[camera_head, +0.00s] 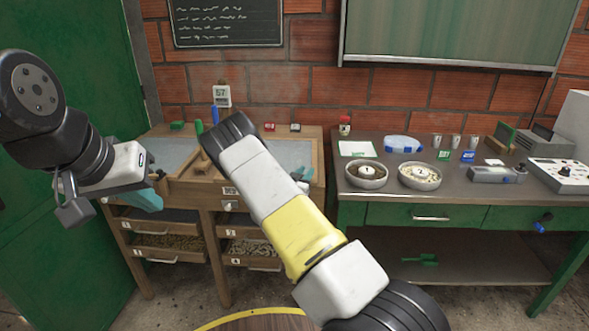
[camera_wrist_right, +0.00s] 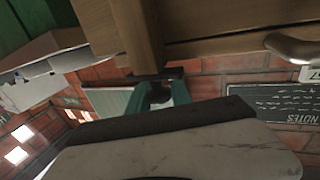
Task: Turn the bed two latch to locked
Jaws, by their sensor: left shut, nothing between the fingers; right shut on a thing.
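The wooden twin-bed table (camera_head: 222,196) stands against the brick wall. Its right bed (camera_head: 290,155) is partly hidden behind my right arm. My left gripper (camera_head: 150,200) is shut and empty at the table's front left corner. My right gripper (camera_wrist_right: 162,92) shows its teal fingers in the right wrist view, shut on a dark bar (camera_wrist_right: 125,80) by a wooden post, which seems to be the bed two latch. In the head view only a bit of teal shows by the right bed, so the latch's position cannot be read there.
Open drawers (camera_head: 165,247) of beans sit below the beds. A green workbench (camera_head: 420,190) stands at right with two bowls, cups and instruments. A green door (camera_head: 50,200) fills the left. A round wooden top (camera_head: 260,320) with a yellow rim is at the bottom.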

